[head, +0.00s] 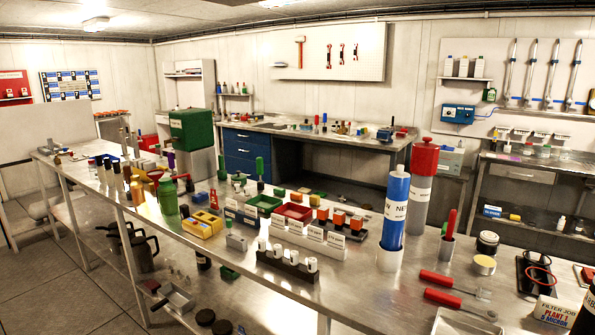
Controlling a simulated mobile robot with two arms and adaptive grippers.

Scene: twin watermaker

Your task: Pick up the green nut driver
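Two slim green upright shapes stand toward the back of the long metal bench. One is a green handle (260,166) above a dark lower part. Neither of my grippers is in view.
The metal bench (400,290) is crowded. A blue cylinder (395,215) and a red-capped grey cylinder (420,190) stand tall right of centre. Red-handled tools (450,299) lie at the front right.

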